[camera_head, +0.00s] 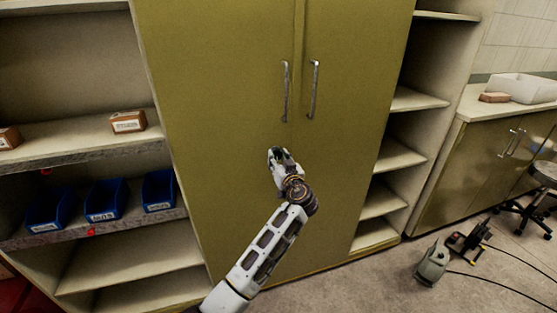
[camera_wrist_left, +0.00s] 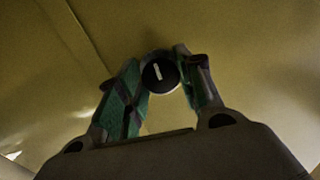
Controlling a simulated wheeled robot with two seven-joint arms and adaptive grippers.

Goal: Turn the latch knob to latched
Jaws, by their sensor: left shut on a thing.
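The latch knob (camera_wrist_left: 160,74) is a round black knob with a white mark, on the yellow cabinet door, in the left wrist view. The mark stands nearly upright, tilted slightly. My left gripper (camera_wrist_left: 160,80) has its two green-padded fingers on either side of the knob and is shut on it. In the head view my left gripper (camera_head: 279,155) is at the cabinet (camera_head: 225,90) below the handles, and it hides the knob there. My right gripper is not in view.
Two vertical metal handles (camera_head: 286,92) (camera_head: 313,90) sit above my gripper beside the door seam. Open shelves with blue bins (camera_head: 106,200) stand at left. Empty shelves (camera_head: 402,155) stand at right. A grey machine (camera_head: 433,263) with cables is on the floor.

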